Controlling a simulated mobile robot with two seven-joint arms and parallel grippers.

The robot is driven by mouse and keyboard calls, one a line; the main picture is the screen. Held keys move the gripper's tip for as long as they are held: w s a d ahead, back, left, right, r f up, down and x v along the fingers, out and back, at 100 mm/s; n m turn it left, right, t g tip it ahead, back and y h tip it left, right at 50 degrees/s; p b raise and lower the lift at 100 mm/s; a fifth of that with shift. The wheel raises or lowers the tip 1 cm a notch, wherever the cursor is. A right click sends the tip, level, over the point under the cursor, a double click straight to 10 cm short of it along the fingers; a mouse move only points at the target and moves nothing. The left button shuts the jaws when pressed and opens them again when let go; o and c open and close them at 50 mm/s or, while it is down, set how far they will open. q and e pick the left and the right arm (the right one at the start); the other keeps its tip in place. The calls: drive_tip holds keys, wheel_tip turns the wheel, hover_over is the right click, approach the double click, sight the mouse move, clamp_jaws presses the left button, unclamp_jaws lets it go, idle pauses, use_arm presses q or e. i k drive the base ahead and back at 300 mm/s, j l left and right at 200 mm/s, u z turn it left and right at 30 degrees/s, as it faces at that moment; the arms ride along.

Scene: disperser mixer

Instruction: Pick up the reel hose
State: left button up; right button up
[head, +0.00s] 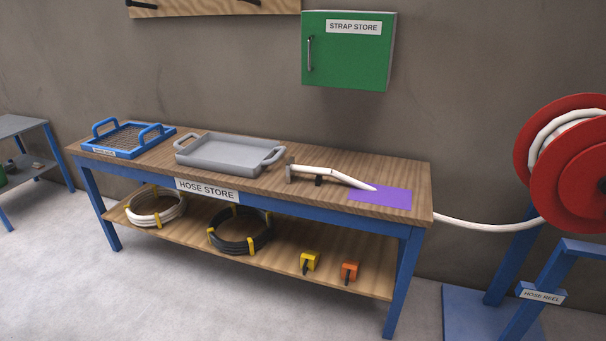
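The white reel hose (482,225) runs from the red hose reel (547,190) at the right to the right end of the hose store table (268,181). A white length of hose (345,178) lies on the tabletop, with a grey metal fitting (290,169) at its left end and a small black piece (318,181) under it. This length stops from view at a flat purple patch (385,198). I cannot see the hose between the patch and the table's right edge. Neither of my grippers is in view.
A grey two-handled tray (205,161) and a blue mesh tray (112,153) stand left on the tabletop. The lower shelf (290,266) holds a white coil, a black coil and yellow and orange blocks. A green strap store cabinet (342,67) hangs above. The floor in front is clear.

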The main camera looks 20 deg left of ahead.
sight(290, 168)
drive_tip(key=i+j+u, duration=0.25)
drive_tip(key=i, duration=0.2)
drive_tip(key=i+u, duration=0.25)
drive_tip(key=i, duration=0.15)
